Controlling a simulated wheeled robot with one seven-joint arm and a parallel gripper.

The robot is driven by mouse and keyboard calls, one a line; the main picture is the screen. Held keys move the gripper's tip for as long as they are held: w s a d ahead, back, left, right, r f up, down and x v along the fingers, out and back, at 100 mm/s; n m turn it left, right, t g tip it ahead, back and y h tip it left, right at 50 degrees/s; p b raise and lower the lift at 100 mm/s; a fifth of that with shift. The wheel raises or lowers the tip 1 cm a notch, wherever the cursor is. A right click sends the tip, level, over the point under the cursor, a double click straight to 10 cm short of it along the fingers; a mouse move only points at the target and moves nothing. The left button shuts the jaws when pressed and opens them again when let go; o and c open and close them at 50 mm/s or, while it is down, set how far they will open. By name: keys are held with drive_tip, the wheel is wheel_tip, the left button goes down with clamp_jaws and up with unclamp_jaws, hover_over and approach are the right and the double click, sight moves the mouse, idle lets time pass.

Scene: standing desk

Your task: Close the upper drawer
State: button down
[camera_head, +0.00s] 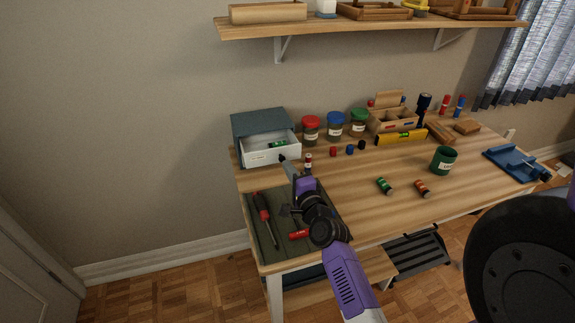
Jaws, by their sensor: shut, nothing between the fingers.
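A blue-grey drawer box (260,121) stands on the left end of the desk against the wall. Its white drawer (266,156), which I take as the upper drawer, is pulled out toward me. A small green item (278,143) lies inside it. My gripper (283,160) is shut and empty at the right part of the drawer's front. I cannot tell whether it touches the front. My arm reaches up from the lower middle, and the gripper hides part of the drawer front.
Below the drawer, a dark-lined compartment (283,252) in the desk holds a red screwdriver (263,212). Jars with red, blue and green lids (335,125) stand right of the box. A small red-capped bottle (308,163) stands close by my gripper. A shelf (360,25) hangs above.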

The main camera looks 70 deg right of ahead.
drive_tip(key=shift+w+d, duration=0.45)
